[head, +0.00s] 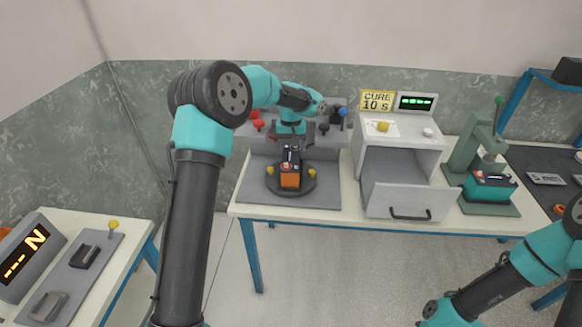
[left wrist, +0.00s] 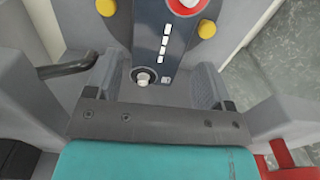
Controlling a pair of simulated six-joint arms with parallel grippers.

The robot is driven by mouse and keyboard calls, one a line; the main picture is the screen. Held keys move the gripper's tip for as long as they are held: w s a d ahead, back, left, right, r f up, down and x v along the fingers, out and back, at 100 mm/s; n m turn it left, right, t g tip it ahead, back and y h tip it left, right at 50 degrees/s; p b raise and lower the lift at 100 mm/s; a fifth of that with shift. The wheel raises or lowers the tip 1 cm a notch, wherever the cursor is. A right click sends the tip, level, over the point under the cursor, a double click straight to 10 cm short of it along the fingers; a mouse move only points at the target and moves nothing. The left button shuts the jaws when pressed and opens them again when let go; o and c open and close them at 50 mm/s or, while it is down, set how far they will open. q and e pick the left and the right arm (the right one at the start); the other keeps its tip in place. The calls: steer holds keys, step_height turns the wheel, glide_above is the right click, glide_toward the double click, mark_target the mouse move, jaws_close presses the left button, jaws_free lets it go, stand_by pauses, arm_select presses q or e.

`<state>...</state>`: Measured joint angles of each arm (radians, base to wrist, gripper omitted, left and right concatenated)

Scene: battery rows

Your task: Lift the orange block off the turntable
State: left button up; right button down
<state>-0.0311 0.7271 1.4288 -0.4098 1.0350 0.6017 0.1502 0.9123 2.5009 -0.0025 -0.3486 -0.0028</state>
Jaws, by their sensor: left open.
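The orange block (head: 290,181) sits on the dark round turntable (head: 308,187), its orange front face showing in the head view. My left gripper (head: 291,152) points down just above and behind it, open. In the left wrist view, the jaws of my left gripper (left wrist: 153,82) are apart, one on each side of the block's dark top (left wrist: 160,50). That top carries white bars, a small silver terminal and a red-ringed one. I cannot tell whether either finger touches the block. The orange sides are hidden in the wrist view. My right gripper is out of view.
Yellow knobs (head: 270,171) flank the block on the turntable. Levers with red and blue knobs (head: 258,125) stand behind it. To the right are a cure cabinet with its front flap (head: 410,201) open and a green press (head: 468,155) holding a teal block (head: 490,187).

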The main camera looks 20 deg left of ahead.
mark_target(291, 156)
arm_select(q)
step_height(291, 156, down, 6)
steer(key=shift+r, duration=0.1)
stand_by(0.6)
steer(key=c, duration=1.3)
steer(key=shift+r, duration=0.15)
steer(key=shift+c, duration=0.5)
steer(key=shift+r, duration=0.15)
